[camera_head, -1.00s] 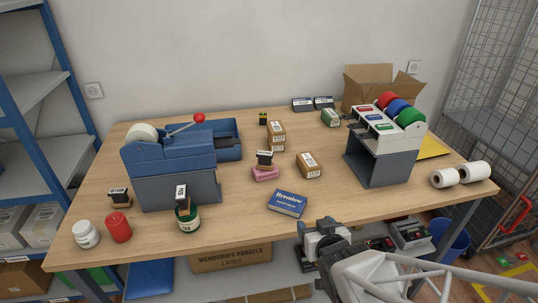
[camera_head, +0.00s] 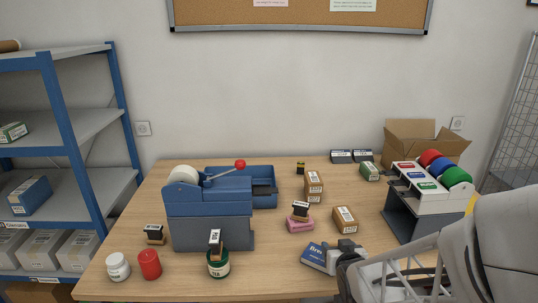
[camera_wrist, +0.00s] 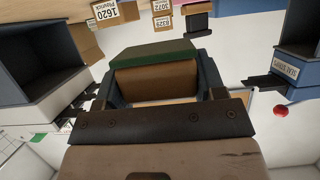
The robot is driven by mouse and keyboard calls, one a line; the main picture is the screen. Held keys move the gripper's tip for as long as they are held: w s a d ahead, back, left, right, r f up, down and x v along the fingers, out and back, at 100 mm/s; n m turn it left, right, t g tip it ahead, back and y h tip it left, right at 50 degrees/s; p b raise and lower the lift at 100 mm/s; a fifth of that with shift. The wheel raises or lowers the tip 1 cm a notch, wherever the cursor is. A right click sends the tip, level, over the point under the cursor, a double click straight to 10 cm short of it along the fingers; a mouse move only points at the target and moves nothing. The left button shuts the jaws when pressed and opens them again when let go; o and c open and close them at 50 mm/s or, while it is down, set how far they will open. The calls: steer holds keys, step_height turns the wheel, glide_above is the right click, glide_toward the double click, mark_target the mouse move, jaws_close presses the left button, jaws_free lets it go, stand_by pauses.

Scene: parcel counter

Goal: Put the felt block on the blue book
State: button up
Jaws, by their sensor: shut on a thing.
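The blue book (camera_head: 314,254) lies on the counter near its front edge in the head view, and its right part is hidden behind my gripper (camera_head: 347,250). My gripper is shut on the felt block (camera_wrist: 155,82), a brown block with a green layer, held between the two fingers in the wrist view. In the head view I cannot make out the block. I cannot tell how high the gripper is above the book.
A pink block with a stamp on it (camera_head: 300,224) and a brown parcel (camera_head: 345,219) stand behind the book. A blue tape machine (camera_head: 208,215) is at left, with a green jar (camera_head: 218,264) before it. A label dispenser (camera_head: 415,215) is at right.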

steer(key=shift+w, duration=0.6)
steer(key=shift+f, duration=0.15)
steer(key=shift+f, duration=1.65)
steer(key=shift+f, duration=0.15)
steer(key=o, duration=0.9)
steer(key=shift+r, duration=0.2)
steer(key=shift+v, duration=6)
